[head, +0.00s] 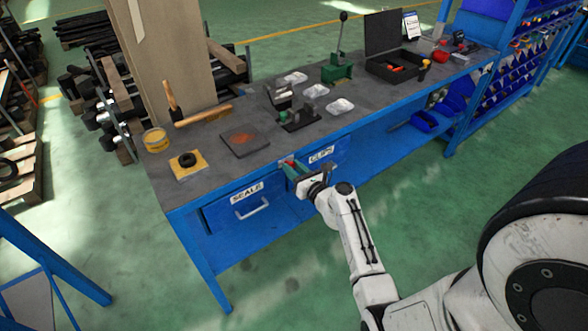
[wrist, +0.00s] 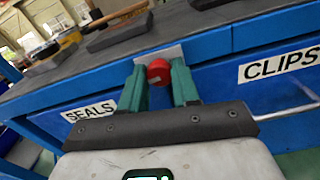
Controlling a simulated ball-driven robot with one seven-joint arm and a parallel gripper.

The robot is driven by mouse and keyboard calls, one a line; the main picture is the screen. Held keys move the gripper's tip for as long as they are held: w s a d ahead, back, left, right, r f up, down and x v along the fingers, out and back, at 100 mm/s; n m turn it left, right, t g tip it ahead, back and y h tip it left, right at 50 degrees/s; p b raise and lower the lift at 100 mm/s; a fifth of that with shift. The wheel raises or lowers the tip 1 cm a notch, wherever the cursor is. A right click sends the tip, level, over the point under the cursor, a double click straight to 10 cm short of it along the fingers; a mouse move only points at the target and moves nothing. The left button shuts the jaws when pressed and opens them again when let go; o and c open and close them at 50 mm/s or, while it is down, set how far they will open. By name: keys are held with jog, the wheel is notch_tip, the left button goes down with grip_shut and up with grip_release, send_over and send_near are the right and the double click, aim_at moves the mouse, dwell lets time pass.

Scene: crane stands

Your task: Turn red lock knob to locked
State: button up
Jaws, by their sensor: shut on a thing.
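The red lock knob (wrist: 158,72) sits on a small grey plate on the blue bench front, between the drawer labelled SEALS and the drawer labelled CLIPS. My gripper (wrist: 160,78) has its green fingers on either side of the knob and is shut on it. In the head view, my gripper (head: 290,170) reaches the bench front below the tabletop, and a small part of the knob (head: 289,161) shows at the fingertips. A pale mark shows on the knob's face; I cannot tell from it whether the knob is locked.
The SEALS drawer (head: 245,206) and CLIPS drawer (head: 325,160) lie flush in the bench front. The grey tabletop (head: 225,115) above holds a dark plate (head: 244,139), a yellow tin (head: 156,140), a hammer, clear trays and a black case (head: 393,62).

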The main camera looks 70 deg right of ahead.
grip_shut()
jog(key=shift+f+n+b, duration=0.1)
jog(key=shift+n+b, duration=0.2)
jog(key=shift+n, duration=0.2)
jog(key=shift+f+n+b, duration=0.15)
jog(key=shift+n+b, duration=10.4)
jog(key=shift+n, duration=4.75)
